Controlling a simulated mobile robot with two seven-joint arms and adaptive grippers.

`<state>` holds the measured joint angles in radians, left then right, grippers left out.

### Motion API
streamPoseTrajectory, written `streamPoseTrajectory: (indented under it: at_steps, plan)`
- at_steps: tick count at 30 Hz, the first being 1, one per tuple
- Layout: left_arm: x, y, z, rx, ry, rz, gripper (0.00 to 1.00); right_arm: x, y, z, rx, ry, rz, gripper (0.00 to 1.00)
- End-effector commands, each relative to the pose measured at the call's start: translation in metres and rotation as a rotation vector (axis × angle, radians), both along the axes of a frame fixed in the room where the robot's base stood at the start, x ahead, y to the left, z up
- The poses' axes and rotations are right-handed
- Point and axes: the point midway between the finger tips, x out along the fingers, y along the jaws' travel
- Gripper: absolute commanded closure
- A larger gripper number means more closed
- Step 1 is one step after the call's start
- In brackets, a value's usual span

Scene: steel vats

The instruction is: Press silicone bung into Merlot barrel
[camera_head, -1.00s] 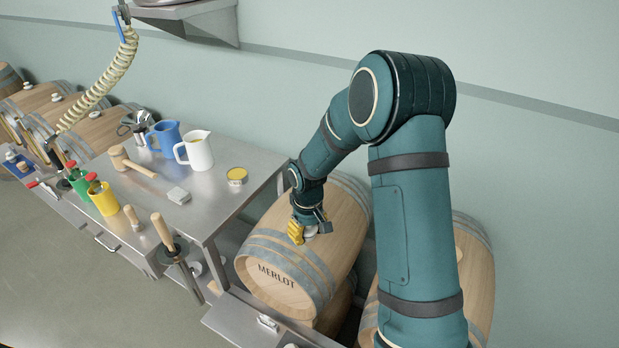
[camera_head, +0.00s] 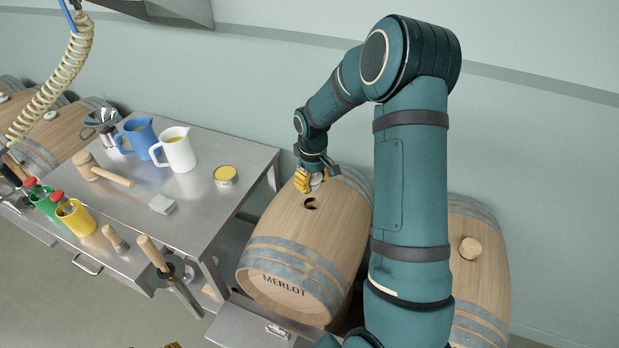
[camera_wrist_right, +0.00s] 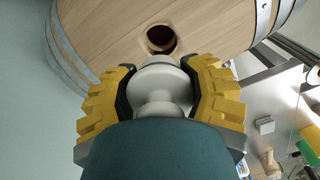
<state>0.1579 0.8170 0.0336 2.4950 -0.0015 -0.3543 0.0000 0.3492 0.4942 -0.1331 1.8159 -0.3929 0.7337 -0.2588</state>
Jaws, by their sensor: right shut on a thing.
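The Merlot barrel (camera_head: 325,232) lies on its side right of the steel table, its lettered head facing me. Its open, dark bung hole (camera_head: 311,203) is on top and also shows in the right wrist view (camera_wrist_right: 160,38). My right gripper (camera_head: 312,184) is shut on the pale silicone bung (camera_wrist_right: 158,88), with a yellow-backed finger on each side. The bung is just behind the hole in the head view, apart from it; its exact height above the wood is unclear. Only a yellow tip of what appears to be my left gripper (camera_head: 172,345) shows at the bottom edge.
The steel table (camera_head: 215,160) holds a wooden mallet (camera_head: 105,173), blue jug (camera_head: 137,137), white jug (camera_head: 176,150), yellow tin (camera_head: 225,175) and grey block (camera_head: 162,204). Another barrel (camera_head: 480,270) with a wooden bung lies at right. The wall is close behind.

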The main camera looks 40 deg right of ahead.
Motion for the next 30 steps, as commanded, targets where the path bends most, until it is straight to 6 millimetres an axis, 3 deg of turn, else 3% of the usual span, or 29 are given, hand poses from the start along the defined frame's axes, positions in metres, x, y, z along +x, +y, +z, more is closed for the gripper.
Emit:
streamPoseTrajectory:
  at_steps: [11, 30]
  plan:
    - [0.000, 0.000, -0.004, 0.000, 0.000, 0.001, 0.39, 0.000, 0.000, -0.004, -0.004, 0.001, -0.006, 0.87]
    - [0.000, 0.000, -0.038, 0.003, -0.001, 0.005, 0.39, -0.001, 0.000, -0.047, -0.003, 0.001, -0.005, 0.87]
